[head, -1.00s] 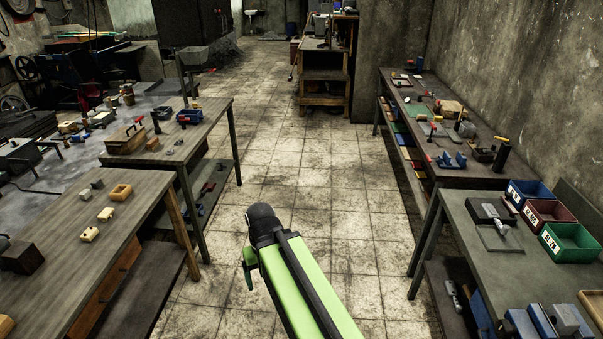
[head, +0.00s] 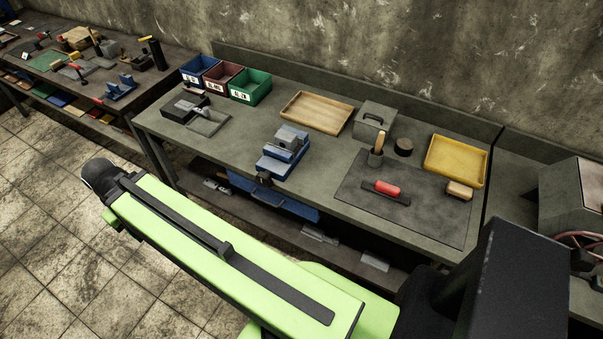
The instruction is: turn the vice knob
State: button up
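A blue and grey vice (head: 278,158) stands at the front edge of the grey workbench (head: 232,130). Its dark round knob (head: 264,177) faces the front, toward my side. My green arm lies across the lower part of the head view, in front of the bench and apart from the vice. Its black rounded joint is at the left, over the floor. My gripper cannot be made out; the arm hides what is beneath it.
Blue, red and green bins (head: 250,87) stand at the bench's back left. A wooden tray (head: 317,112), a grey box (head: 374,119) and a yellow tray (head: 455,160) stand further right. A dark mat (head: 420,205) holds a red-handled tool (head: 387,188). Tiled floor lies free at lower left.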

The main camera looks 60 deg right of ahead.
aim_at(265, 180)
jog(key=z, duration=1.35)
jog(key=k, duration=0.85)
jog(key=u, duration=0.15)
jog(key=i, duration=0.8)
jog(key=u, duration=1.05)
jog(key=k, duration=0.55)
jog(key=u, duration=0.4)
